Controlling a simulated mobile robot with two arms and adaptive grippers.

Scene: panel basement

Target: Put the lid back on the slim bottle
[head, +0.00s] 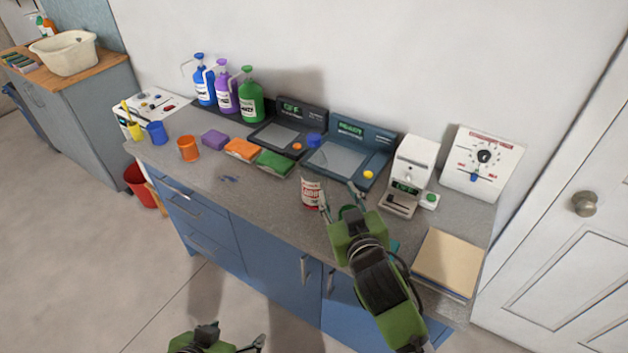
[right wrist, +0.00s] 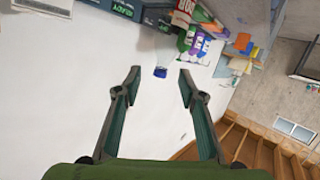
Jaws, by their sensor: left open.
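A small white container with a red label (head: 311,192) stands on the counter, just left of my right gripper (head: 341,198); it may be the slim bottle. A small blue piece (head: 314,140), possibly the lid, shows behind it near the two scales. In the right wrist view a small blue piece (right wrist: 160,72) appears between my right fingertips (right wrist: 158,70), with a gap on both sides. That gripper is open with nothing between its fingers that I can see held. My left gripper (head: 237,336) is open and low at the bottom edge, away from the counter.
Three pump bottles (head: 224,92) stand by the wall.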

